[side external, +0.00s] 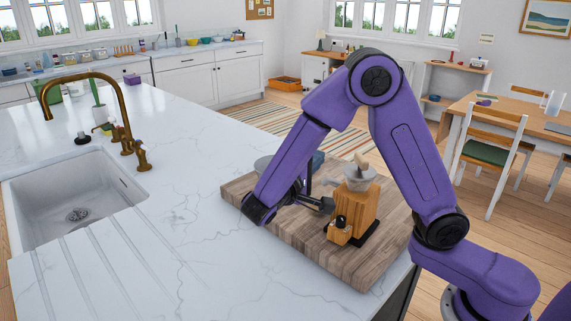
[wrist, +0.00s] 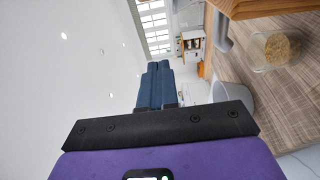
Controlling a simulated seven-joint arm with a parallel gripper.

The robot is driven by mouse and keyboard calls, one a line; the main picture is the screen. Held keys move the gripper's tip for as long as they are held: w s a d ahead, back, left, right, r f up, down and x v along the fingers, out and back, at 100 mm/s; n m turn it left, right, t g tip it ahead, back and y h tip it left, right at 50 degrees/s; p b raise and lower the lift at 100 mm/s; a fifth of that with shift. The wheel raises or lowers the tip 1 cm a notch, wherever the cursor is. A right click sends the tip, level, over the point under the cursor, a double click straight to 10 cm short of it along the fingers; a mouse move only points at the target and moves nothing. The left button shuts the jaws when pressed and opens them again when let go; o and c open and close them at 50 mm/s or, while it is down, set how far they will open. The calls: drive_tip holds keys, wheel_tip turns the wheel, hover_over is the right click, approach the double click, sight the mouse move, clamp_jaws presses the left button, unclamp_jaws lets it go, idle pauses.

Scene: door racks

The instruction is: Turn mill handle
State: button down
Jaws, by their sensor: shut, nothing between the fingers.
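The mill (side external: 359,208) is a wooden box body standing upright on a wooden board. It has a grey metal hopper (side external: 358,180) and a light wooden knob (side external: 362,163) on top. In the wrist view, an orange wooden part (wrist: 265,7) at the top edge appears to be the mill's body. A grey bent part (wrist: 222,30) beside it may be the mill's metalwork; I cannot tell. My gripper (wrist: 155,66) is shut and empty, its blue fingers together. In the side view my gripper (side external: 318,160) is left of the mill, apart from the knob and partly hidden.
The board (side external: 335,265) lies on a white marble counter (side external: 190,190). A grey bowl (wrist: 232,97) and a clear container of grain (wrist: 275,48) are on the board's side near my gripper. A sink (side external: 80,190) with a brass tap is at left. The counter between is clear.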

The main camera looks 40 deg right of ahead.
drive_tip(key=w+a, duration=0.4)
drive_tip(key=a, duration=0.2)
drive_tip(key=c, duration=1.4)
unclamp_jaws()
drive_tip(key=shift+a, duration=0.1)
drive_tip(key=o, duration=0.3)
drive_tip(key=d+r+m+g+y, duration=0.1)
drive_tip(key=g, duration=0.1)
drive_tip(key=d+r+m+g, duration=0.1)
drive_tip(key=d, duration=0.1)
drive_tip(key=s+d+r+m+g+y, duration=0.1)
drive_tip(key=d+g, duration=0.1)
drive_tip(key=shift+d+m+g+y, duration=0.1)
drive_tip(key=shift+m+g+y, duration=0.2)
drive_tip(key=shift+m, duration=0.1)
wheel_tip(320, 180, up, 17)
drive_tip(key=m+t+y, duration=0.2)
drive_tip(key=m+y, duration=0.3)
drive_tip(key=y, duration=1)
hover_over(362, 156)
wheel_tip(362, 156, down, 18)
drive_tip(key=shift+r, duration=0.1)
clamp_jaws()
